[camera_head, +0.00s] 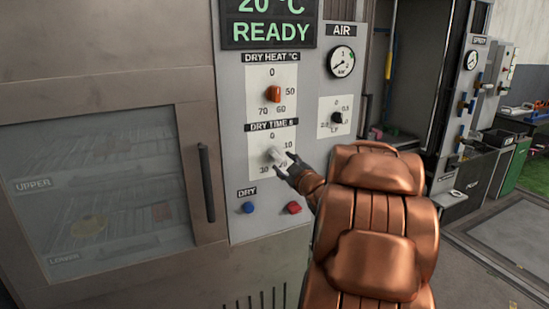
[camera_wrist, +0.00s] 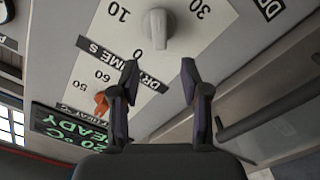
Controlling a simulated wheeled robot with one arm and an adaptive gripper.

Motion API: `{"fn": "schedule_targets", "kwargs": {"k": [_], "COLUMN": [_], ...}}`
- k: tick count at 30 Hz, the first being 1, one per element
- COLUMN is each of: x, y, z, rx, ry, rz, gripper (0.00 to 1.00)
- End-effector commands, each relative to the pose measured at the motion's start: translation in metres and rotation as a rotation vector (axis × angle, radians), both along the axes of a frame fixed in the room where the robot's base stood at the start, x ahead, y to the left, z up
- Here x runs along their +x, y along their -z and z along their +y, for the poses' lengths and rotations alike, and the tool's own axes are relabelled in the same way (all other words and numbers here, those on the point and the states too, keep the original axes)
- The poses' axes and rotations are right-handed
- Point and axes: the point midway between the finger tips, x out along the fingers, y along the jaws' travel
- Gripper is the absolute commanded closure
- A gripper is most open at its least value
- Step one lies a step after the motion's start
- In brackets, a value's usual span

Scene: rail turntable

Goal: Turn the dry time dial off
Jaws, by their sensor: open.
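The dry time dial (camera_head: 274,155) is a pale grey knob on a white plate marked 0, 10, 20 and 30, with 0 at the top in the head view. In the wrist view the knob (camera_wrist: 156,28) shows near the top edge, beyond my fingertips. I cannot tell for sure which number it points at. My gripper (camera_wrist: 160,66) is open and empty, its two dark fingers spread apart. In the head view my gripper (camera_head: 287,166) is at the lower right of the knob and partly covers the 20. Contact with the knob is not visible in the wrist view.
The orange dry heat dial (camera_head: 273,94) sits just above. A blue button (camera_head: 248,208) and a red button (camera_head: 294,208) are below. A black air knob (camera_head: 338,118) and gauge (camera_head: 342,62) are at the right. The oven door handle (camera_head: 207,183) sticks out at the left.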

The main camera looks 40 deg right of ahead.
Motion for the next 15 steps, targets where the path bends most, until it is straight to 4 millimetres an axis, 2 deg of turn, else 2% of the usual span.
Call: {"fn": "schedule_targets", "kwargs": {"k": [5, 15], "x": [0.010, 0.050], "y": [-0.002, -0.001], "z": [-0.003, -0.018], "rx": [-0.004, -0.002], "ry": [-0.005, -0.003], "rz": [-0.005, -0.002], "gripper": [0.54, 0.54]}}
